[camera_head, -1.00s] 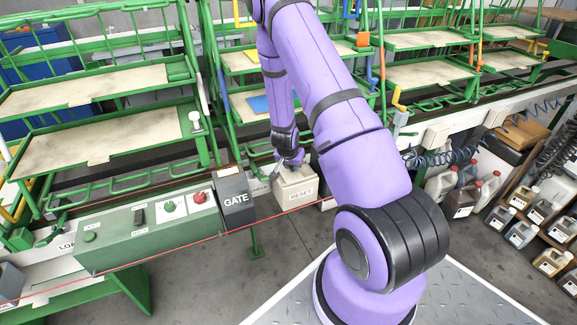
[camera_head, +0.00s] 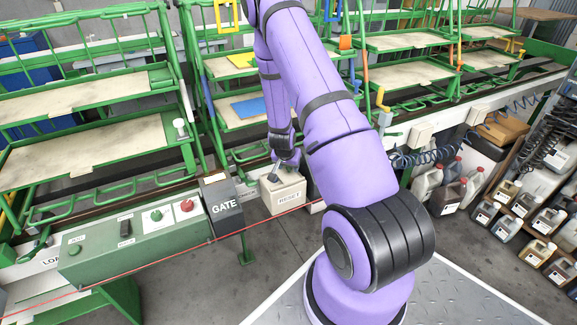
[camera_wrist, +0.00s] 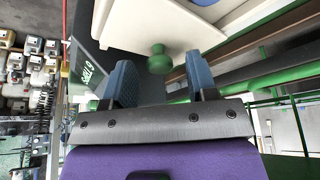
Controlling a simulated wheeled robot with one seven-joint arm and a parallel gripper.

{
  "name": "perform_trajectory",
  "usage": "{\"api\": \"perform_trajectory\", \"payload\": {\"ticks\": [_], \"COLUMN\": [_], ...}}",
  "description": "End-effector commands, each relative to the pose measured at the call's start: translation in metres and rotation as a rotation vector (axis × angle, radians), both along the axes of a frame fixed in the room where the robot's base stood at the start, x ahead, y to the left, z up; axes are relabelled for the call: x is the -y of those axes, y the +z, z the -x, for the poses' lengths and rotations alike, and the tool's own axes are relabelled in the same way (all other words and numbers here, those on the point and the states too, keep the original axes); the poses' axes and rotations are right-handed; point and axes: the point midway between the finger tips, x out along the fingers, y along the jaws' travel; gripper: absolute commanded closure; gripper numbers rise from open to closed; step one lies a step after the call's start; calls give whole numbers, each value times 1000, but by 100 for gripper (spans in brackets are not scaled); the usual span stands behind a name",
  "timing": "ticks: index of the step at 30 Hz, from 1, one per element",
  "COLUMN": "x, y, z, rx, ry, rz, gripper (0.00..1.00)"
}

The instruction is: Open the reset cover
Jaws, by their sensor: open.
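The cream box marked RESET (camera_head: 286,197) hangs on the rail right of the dark GATE box (camera_head: 226,206). My gripper (camera_head: 274,172) is at the top of the RESET box, pointing down, and partly hides it. In the wrist view my gripper (camera_wrist: 159,62) is open, with its two dark blue fingers apart. A green knob (camera_wrist: 160,60) shows between the fingertips, in front of a cream surface (camera_wrist: 165,22). I cannot tell whether the fingers touch anything, or whether the reset cover is raised.
A green control panel (camera_head: 135,238) with a red button (camera_head: 187,205) and a green button (camera_head: 155,215) lies left of the GATE box. Green racks with boards (camera_head: 90,148) stand behind. Several jugs (camera_head: 520,228) stand at the right. A thin red line crosses in front of the boxes.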

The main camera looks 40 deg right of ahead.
Motion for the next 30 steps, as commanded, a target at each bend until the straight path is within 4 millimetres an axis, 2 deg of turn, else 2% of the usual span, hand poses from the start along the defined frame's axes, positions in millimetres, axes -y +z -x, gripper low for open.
{"api": "perform_trajectory", "payload": {"ticks": [5,15,21,30], "x": [-4,-24,-33,-37], "y": [11,66,89,100], "z": [1,11,16,19], "rx": [1,2,2,0], "ry": [1,3,1,-1], "rz": [2,2,2,0], "gripper": [48,48,48,48]}}
